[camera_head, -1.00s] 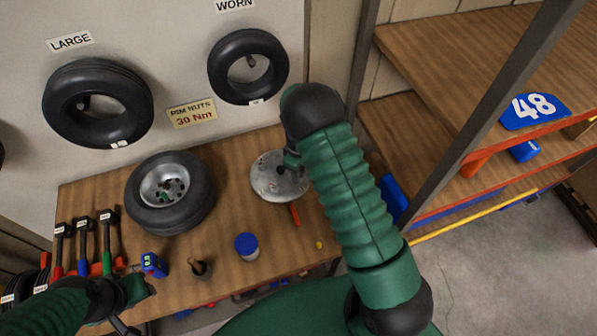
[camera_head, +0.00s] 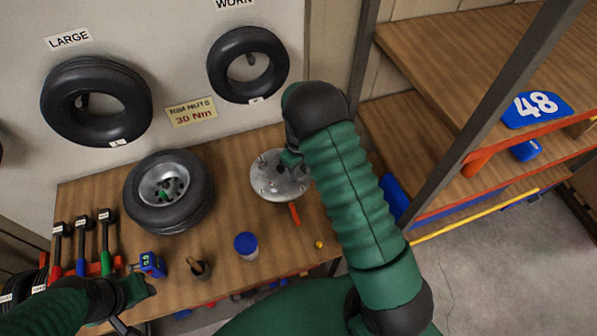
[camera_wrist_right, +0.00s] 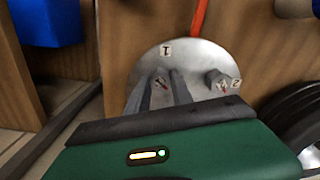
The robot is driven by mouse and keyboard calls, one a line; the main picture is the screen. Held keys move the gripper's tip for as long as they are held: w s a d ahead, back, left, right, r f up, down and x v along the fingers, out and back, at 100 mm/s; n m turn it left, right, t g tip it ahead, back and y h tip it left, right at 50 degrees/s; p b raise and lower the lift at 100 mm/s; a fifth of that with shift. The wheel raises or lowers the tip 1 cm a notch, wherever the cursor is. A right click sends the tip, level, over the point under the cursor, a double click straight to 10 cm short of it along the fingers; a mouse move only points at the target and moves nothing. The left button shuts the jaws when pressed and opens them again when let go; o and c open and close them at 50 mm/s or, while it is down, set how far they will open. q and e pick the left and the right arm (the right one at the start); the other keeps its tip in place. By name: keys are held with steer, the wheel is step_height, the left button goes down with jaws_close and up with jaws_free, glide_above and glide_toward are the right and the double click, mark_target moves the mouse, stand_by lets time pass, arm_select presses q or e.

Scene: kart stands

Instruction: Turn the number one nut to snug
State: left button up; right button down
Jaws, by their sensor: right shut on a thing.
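A round silver hub plate (camera_head: 270,184) lies at the right end of the wooden bench; it also fills the middle of the right wrist view (camera_wrist_right: 200,60). My right gripper (camera_head: 290,159) reaches down onto the plate. In the right wrist view its two fingers (camera_wrist_right: 170,90) are shut at a small tagged part, taken as the number one nut (camera_wrist_right: 161,80), which they mostly hide. Another tagged nut (camera_wrist_right: 218,80) stands apart to the right. My left gripper (camera_head: 135,292) is over the bench's front left; its jaws are unclear.
A wheel (camera_head: 170,192) lies left of the plate. A blue-capped jar (camera_head: 246,244), a dark cup (camera_head: 199,268) and a blue device (camera_head: 152,264) stand in front. Several wrenches (camera_head: 84,245) lie at the left. A red-handled tool (camera_head: 295,214) is beside the plate.

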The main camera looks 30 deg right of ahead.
steer(key=m, duration=0.3)
steer(key=shift+m, duration=0.4)
steer(key=m, duration=0.3)
steer(key=shift+m+b, duration=0.3)
steer(key=m, duration=0.3)
steer(key=shift+m, duration=0.4)
steer(key=m, duration=0.3)
steer(key=shift+m, duration=0.3)
steer(key=m+p, duration=0.1)
steer(key=m, duration=0.5)
steer(key=m+p, duration=0.1)
steer(key=m, duration=0.5)
steer(key=shift+w+m, duration=0.1)
steer(key=shift+m, duration=0.2)
steer(key=c, duration=1.4)
jaws_free()
steer(key=shift+c, duration=0.2)
steer(key=o, duration=0.3)
